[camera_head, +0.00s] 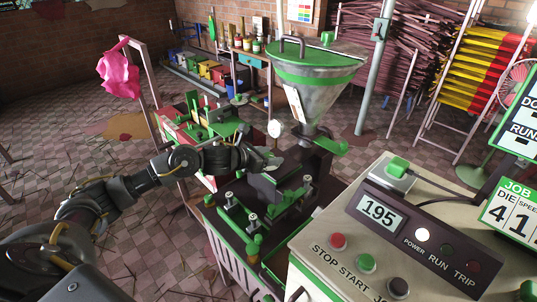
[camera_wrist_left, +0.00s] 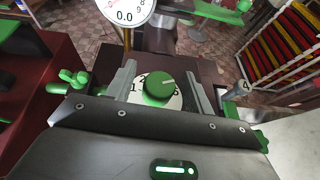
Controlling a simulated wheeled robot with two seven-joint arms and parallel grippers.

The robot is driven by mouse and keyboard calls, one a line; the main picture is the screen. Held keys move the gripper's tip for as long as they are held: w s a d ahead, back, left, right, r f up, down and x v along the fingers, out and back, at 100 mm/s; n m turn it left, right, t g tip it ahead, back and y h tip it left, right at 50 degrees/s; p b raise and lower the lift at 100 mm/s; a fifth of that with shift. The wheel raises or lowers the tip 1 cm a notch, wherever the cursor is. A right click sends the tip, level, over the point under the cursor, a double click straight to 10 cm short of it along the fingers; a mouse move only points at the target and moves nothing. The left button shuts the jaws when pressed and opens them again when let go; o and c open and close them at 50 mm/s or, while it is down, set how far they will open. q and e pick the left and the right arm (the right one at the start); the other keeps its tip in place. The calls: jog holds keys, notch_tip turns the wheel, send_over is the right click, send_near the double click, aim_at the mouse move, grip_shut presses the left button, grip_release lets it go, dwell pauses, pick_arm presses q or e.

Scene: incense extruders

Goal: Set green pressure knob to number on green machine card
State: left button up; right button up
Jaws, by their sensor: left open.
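In the left wrist view the green pressure knob (camera_wrist_left: 158,88) sits on a white dial (camera_wrist_left: 137,94) with printed numbers; 1 and 2 show at its left. A pale pointer line on the knob's top aims right and slightly up. My left gripper (camera_wrist_left: 160,72) is open, with one finger on each side of the knob; I cannot tell whether they touch it. In the head view my left gripper (camera_head: 263,163) reaches the green machine below its hopper (camera_head: 310,88) and hides the knob. A green-headed job card (camera_head: 512,212) reads DIE 4, SPEED 1; the right edge cuts off the rest.
A round gauge (camera_wrist_left: 125,8) reading 0.0 stands beyond the knob. A green clamp (camera_wrist_left: 75,80) sits left of my fingers. A red-and-green machine (camera_head: 195,120) stands behind.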

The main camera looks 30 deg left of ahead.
pick_arm(q)
jog(key=shift+c, duration=0.8)
jog(key=c, duration=0.8)
pick_arm(e)
jog(key=shift+s+d, duration=0.2)
jog(key=shift+d, duration=0.15)
jog(key=shift+f, duration=0.1)
